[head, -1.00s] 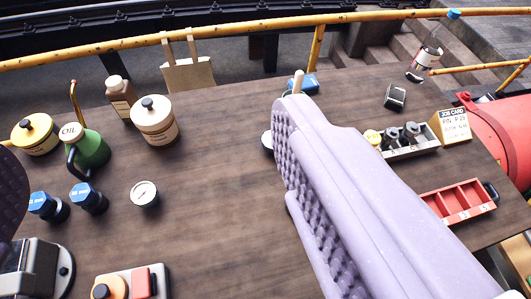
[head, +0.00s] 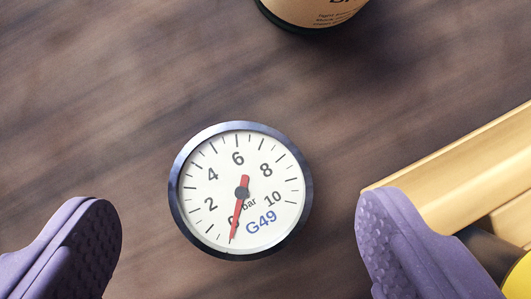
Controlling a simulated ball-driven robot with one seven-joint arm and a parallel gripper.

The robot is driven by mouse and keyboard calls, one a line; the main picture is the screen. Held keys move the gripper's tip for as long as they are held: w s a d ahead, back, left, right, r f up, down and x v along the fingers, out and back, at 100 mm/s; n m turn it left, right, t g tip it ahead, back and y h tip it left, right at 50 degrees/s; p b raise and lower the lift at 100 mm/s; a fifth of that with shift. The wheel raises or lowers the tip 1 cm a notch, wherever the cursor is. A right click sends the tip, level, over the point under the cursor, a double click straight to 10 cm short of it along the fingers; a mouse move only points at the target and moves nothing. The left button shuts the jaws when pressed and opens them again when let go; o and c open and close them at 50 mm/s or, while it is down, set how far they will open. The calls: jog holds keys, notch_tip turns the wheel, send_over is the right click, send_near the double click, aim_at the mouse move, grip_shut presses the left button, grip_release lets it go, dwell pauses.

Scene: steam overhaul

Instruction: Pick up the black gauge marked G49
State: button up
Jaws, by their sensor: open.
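The gauge marked G49 (head: 241,190) lies face up on the wooden table, with a white dial, a dark rim and a red needle pointing near 0. Blue letters on the dial read G49. My gripper (head: 240,238) is open, with one purple finger to the lower left of the gauge and the other to the lower right. Neither finger touches the gauge, and there is bare table between each finger and its rim. The gripper holds nothing.
A tan container with a dark base (head: 312,12) stands at the top edge, above the gauge in the picture. A pale yellow, bar-like thing (head: 460,170) lies at the right, partly behind the right finger. The table (head: 90,110) to the left is clear.

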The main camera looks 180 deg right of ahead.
aim_at(241, 192)
jog(key=x, duration=0.5)
jog(key=shift+s+f, duration=0.1)
jog(key=shift+s, duration=0.05)
jog(key=shift+c, duration=0.4)
jog(key=c, duration=1.1)
jog(key=shift+c, duration=0.2)
jog(key=shift+r, duration=0.2)
